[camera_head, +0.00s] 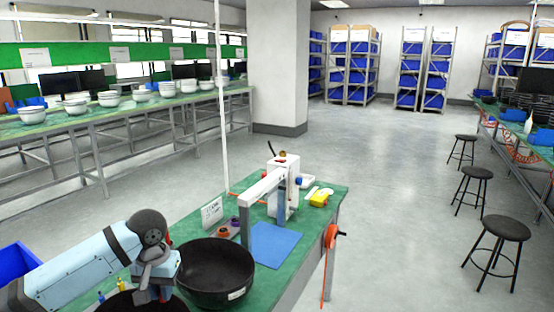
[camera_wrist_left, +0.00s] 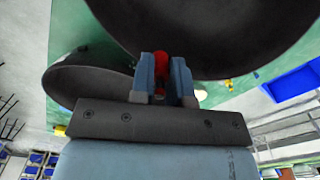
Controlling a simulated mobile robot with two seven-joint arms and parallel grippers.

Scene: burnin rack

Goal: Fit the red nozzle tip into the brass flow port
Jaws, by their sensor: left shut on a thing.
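My left gripper (camera_head: 161,290) is low at the front left of the green bench, beside a large black bowl (camera_head: 215,272). In the left wrist view its two blue-grey fingers (camera_wrist_left: 162,72) are shut on the red nozzle tip (camera_wrist_left: 161,70), which shows as a narrow red piece between them. The fingers hide part of it. A white device (camera_head: 283,190) with a grey-white arm stands towards the back of the bench. A small brass-coloured part shows on top of it; I cannot tell whether this is the brass flow port. My right gripper is out of view.
A second dark bowl (camera_head: 140,302) is partly hidden under my left arm. A blue mat (camera_head: 272,245) lies before the device. Purple and orange small parts (camera_head: 228,228), a sign (camera_head: 212,212) and a yellow item (camera_head: 319,199) are nearby. An orange crank (camera_head: 331,236) is at the right edge.

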